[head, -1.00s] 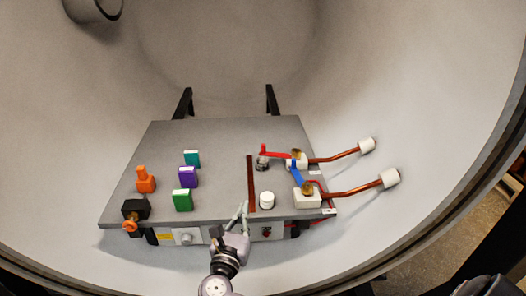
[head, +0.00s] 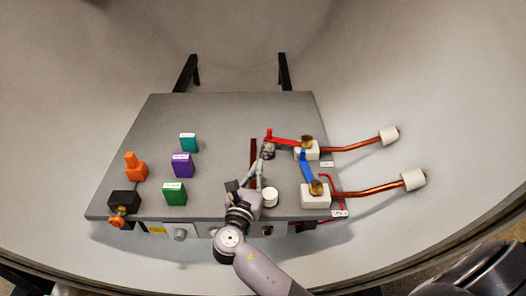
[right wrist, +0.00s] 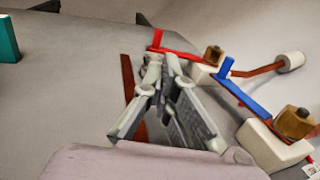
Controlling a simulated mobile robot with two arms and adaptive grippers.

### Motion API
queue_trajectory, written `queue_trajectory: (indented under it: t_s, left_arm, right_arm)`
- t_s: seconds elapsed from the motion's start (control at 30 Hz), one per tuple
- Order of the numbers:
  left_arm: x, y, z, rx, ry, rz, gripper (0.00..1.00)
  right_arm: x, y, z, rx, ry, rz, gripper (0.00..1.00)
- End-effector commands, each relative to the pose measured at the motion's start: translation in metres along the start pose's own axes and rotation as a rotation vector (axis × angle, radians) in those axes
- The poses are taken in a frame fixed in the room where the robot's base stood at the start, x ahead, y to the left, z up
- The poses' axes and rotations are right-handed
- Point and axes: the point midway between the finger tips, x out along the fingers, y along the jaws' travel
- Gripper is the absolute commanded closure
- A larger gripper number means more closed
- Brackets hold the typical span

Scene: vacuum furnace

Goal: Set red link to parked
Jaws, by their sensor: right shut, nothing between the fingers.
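The red link (head: 285,141) is a flat bar running left from a brass knob (head: 306,142) on the far white block, with an upright tab at its left end. In the right wrist view the red link (right wrist: 180,53) lies just beyond my fingertips. My right gripper (head: 265,157) is shut and empty, its fingertips near the red link's left end by a small grey post, which they partly hide. Whether they touch either cannot be told. A blue link (head: 306,168) runs between the two white blocks and shows in the right wrist view (right wrist: 250,98). My left gripper is not in view.
A white round cap (head: 270,197) stands beside my right wrist, near a dark red strip (head: 253,150). Copper rods (head: 360,147) extend right from the blocks. Teal (head: 188,142), purple (head: 182,165) and green (head: 174,194) blocks stand left. The plate's (head: 215,115) back is clear.

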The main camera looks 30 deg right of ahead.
Motion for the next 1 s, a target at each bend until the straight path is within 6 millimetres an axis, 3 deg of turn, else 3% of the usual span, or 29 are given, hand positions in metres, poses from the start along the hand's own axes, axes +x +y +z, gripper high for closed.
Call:
queue_trajectory:
  t_s: [0.4, 0.6, 0.8, 1.0]
  left_arm:
    - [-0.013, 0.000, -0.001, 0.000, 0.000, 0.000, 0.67]
    - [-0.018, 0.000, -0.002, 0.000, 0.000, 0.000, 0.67]
    - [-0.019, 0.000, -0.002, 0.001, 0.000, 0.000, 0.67]
    - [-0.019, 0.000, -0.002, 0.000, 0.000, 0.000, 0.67]
  right_arm:
    - [0.085, -0.001, 0.003, -0.002, -0.003, -0.002, 1.00]
    - [0.116, 0.000, 0.002, -0.002, -0.002, -0.001, 1.00]
    - [0.129, -0.001, 0.001, -0.001, -0.001, -0.001, 1.00]
    - [0.130, 0.000, 0.000, -0.001, 0.000, 0.000, 1.00]
